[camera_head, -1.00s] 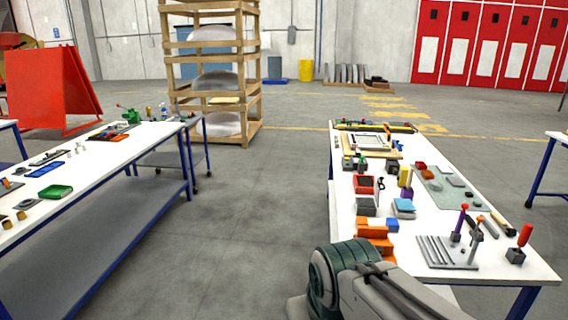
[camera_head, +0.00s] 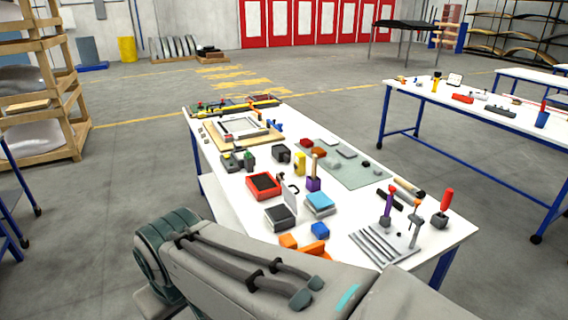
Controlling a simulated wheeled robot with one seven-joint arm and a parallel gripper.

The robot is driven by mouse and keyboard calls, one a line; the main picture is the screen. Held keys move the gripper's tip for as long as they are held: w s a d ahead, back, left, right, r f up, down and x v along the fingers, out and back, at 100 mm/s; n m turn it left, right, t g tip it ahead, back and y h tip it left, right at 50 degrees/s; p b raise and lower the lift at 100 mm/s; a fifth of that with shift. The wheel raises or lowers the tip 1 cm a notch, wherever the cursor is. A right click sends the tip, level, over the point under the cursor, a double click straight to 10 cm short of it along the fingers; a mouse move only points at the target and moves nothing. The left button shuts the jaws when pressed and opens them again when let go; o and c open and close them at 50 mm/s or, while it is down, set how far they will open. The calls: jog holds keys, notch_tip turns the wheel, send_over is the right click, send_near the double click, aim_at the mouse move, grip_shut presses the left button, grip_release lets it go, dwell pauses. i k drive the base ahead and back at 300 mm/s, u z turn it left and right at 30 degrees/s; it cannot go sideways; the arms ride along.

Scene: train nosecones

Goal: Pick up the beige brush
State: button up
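The beige brush is hard to single out at this size. A short beige piece with a dark end (camera_head: 409,187) lies near the right edge of the white table (camera_head: 222,172) and may be it. An upright tan stick in a purple holder (camera_head: 314,183) stands near the middle of the same table and could also be it. My arm crosses the bottom of the view in front of the table. My gripper is out of view.
A grey slotted rack (camera_head: 378,246), a red-handled tool (camera_head: 445,203), a red bin (camera_head: 263,186) and a blue box (camera_head: 320,204) crowd the near half of the table. A second table (camera_head: 440,105) stands right. Open floor lies between them.

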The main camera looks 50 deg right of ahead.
aim_at(314, 178)
jog(key=i, duration=2.5)
jog(key=z, duration=3.7)
jog(key=i, duration=0.5)
jog(key=z, duration=0.05)
